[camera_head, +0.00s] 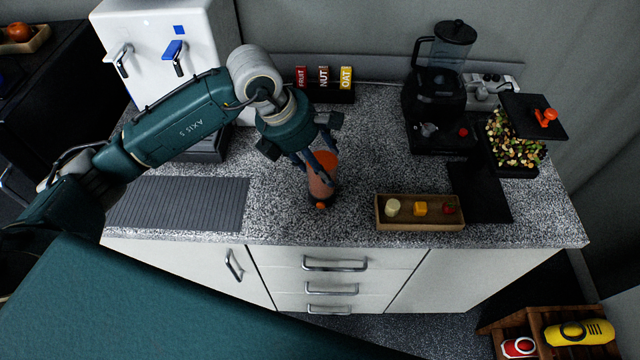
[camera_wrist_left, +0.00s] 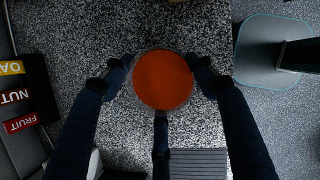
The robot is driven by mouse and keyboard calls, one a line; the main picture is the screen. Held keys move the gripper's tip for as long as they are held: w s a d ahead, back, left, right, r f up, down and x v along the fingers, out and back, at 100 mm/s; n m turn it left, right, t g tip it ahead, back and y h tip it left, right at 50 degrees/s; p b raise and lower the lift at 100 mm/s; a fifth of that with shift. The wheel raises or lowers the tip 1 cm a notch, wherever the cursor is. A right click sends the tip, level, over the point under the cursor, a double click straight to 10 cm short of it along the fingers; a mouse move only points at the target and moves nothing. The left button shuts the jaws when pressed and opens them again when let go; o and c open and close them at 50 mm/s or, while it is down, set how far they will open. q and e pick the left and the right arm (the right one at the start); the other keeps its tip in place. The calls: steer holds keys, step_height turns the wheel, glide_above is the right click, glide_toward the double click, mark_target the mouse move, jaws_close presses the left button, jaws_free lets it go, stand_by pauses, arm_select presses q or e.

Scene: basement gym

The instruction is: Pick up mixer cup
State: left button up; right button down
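The mixer cup (camera_head: 321,183) stands on the speckled counter near its front edge, a clear reddish-orange cup with a small orange part low at its front. In the left wrist view its round orange top (camera_wrist_left: 163,79) is seen end-on. My left gripper (camera_head: 316,165) reaches down over the cup with its fingers around the upper part. In the left wrist view the fingertips (camera_wrist_left: 160,72) lie close at both sides of the cup and a third finger lies below it. Firm contact cannot be told. My right gripper is not in view.
A wooden tray (camera_head: 420,225) with small food pieces lies right of the cup. A blender (camera_head: 440,90), a chopped-food container (camera_head: 515,140) and a dark mat (camera_head: 480,190) are farther right. FRUIT, NUT and OAT boxes (camera_head: 324,80) stand behind. A ribbed drain mat (camera_head: 180,203) lies left.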

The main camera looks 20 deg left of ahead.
arm_select(q)
steer(key=c, duration=0.8)
steer(key=shift+r, duration=0.1)
jaws_close()
